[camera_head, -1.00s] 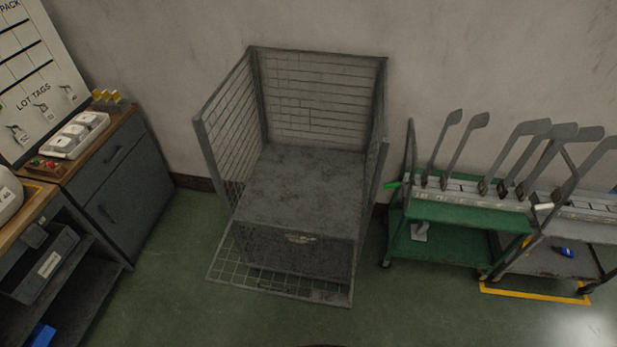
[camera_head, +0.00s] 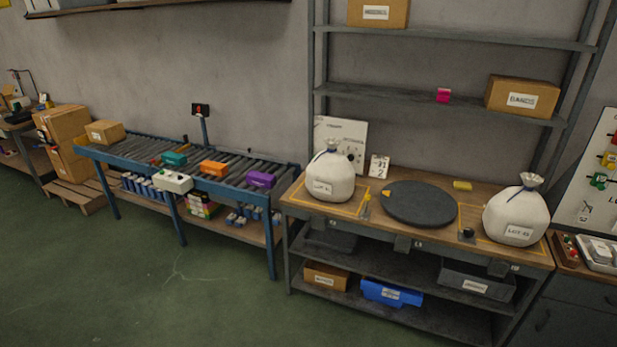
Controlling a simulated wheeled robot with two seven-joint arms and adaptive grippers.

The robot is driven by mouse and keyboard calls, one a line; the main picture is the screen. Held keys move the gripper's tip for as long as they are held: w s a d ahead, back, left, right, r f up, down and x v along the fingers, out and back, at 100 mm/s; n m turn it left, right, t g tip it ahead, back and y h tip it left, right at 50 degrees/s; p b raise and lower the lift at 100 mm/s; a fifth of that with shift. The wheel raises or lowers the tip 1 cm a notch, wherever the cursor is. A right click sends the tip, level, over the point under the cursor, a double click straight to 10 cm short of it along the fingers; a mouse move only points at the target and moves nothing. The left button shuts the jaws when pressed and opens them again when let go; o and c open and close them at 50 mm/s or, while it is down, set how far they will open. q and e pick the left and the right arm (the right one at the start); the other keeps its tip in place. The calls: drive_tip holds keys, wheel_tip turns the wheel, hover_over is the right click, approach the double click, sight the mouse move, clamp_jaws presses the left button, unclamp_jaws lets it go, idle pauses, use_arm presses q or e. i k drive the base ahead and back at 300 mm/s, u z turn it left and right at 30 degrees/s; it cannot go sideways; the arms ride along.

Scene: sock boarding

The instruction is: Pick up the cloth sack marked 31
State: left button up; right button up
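Two white cloth sacks with tied necks stand on the wooden workbench (camera_head: 384,243). The left sack (camera_head: 331,172) stands in a yellow-outlined area at the bench's left end. The right sack (camera_head: 517,207) stands in another outlined area at the right end. Each has a white label starting with "LOT", but the numbers are too small to read surely, so I cannot tell which is marked 31. A dark round turntable (camera_head: 419,202) lies between them, empty. Neither of my grippers is in view.
A blue-framed roller conveyor (camera_head: 190,157) with coloured boxes stands to the left. Shelves with cardboard boxes (camera_head: 522,97) rise behind the bench. A small numbered card (camera_head: 378,166) stands behind the turntable. Open green floor (camera_head: 190,290) lies in front.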

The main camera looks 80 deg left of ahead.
sight(330, 176)
drive_tip(key=u, duration=1.95)
drive_tip(key=i, duration=1.75)
drive_tip(key=u, duration=0.85)
